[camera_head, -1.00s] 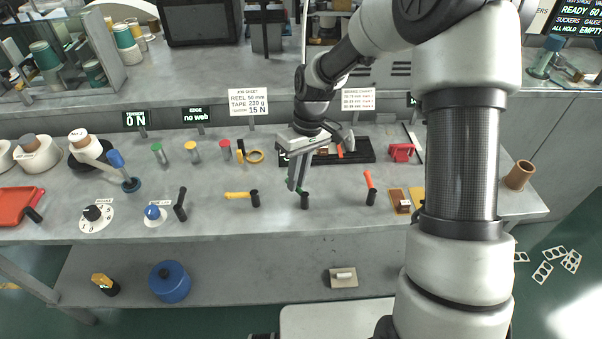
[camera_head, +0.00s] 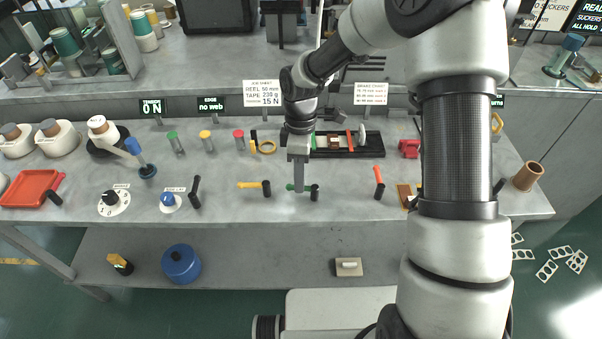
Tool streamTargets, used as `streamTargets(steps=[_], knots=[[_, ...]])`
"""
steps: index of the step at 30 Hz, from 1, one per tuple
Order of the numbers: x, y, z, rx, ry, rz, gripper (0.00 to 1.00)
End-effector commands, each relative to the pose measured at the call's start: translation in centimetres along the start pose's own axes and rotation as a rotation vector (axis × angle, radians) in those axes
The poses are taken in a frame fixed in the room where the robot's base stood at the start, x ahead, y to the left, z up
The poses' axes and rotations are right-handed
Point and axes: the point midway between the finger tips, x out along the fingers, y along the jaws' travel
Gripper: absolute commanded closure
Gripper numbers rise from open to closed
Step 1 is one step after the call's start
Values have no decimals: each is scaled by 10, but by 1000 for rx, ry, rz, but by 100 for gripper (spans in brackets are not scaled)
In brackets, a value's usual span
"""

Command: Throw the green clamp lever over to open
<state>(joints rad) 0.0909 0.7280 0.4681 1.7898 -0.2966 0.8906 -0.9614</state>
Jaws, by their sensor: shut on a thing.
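The green clamp lever (camera_head: 308,188) lies over to the left from its black pivot (camera_head: 315,193) near the bench's front edge. Its green shows on both sides of my gripper. My gripper (camera_head: 298,189) reaches down onto the lever and is shut on it; the fingers hide the lever's middle.
A yellow lever (camera_head: 250,184) lies to the left on its own black pivot. An orange-red lever (camera_head: 379,175) stands up to the right. A black rack (camera_head: 368,146) is behind my gripper. A black handle (camera_head: 195,188) and a blue knob (camera_head: 168,199) are farther left.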

Motion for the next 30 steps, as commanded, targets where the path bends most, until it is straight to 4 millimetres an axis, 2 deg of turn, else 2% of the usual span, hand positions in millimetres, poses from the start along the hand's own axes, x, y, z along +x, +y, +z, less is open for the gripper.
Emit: streamTargets(steps=[9,24,25,27,28,30], knots=[[-1,-3,-1,-102,-19,3,100],[0,-4,-1,-120,-23,3,100],[0,-4,-1,-120,-23,3,85],[0,-4,-1,-120,-23,3,73],[0,-4,-1,-119,-23,3,70],[0,-4,-1,-118,-23,2,70]])
